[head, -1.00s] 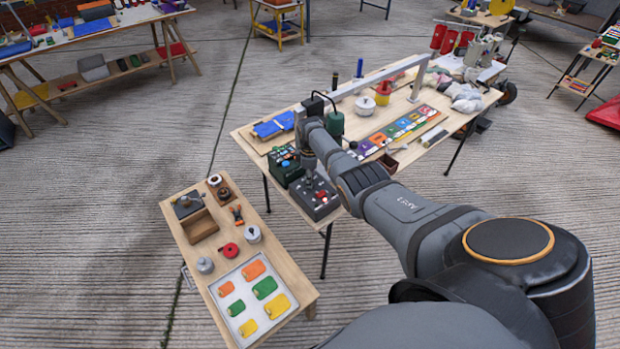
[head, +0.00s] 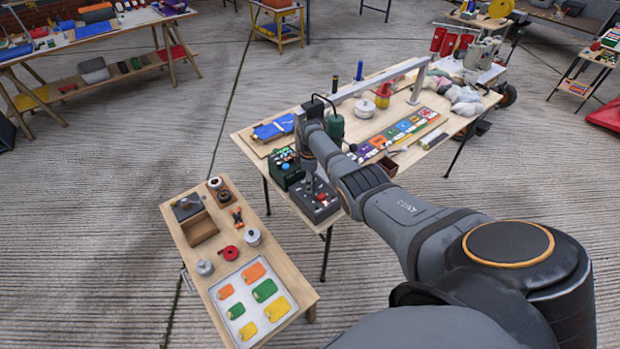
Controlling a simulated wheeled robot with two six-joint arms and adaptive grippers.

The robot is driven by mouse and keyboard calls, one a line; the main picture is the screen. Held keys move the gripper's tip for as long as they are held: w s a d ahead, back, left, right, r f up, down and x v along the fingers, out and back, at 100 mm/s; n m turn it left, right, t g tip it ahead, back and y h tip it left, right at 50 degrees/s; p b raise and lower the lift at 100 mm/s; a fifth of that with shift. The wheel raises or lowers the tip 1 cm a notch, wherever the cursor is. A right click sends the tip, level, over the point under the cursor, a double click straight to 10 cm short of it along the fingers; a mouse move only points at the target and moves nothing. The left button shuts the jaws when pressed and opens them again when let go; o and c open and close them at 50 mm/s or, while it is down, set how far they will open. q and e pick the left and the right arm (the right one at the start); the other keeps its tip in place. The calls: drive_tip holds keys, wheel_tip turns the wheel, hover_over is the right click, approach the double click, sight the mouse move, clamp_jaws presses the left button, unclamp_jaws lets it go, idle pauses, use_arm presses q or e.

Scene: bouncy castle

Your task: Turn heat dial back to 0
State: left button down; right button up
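A dark grey control box (head: 325,206) with small knobs and a red spot on its top stands at the near left corner of the wooden worktable. My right arm reaches in from the right, and its gripper (head: 309,183) points down onto the top of this box. The fingertips are small and dark against the box, so I cannot tell whether they are open or shut, or whether they touch a knob. The heat dial's setting is too small to read and partly hidden by the gripper. My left gripper is not in view.
A dark green box (head: 286,170) with buttons stands just left of the grey box. A low bench (head: 285,329) in front holds a tray (head: 225,284) of coloured pieces, tins and pliers. A green cylinder (head: 335,127) stands behind my wrist.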

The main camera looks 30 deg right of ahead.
wheel_tip(320, 180, up, 12)
idle(0.4)
idle(0.3)
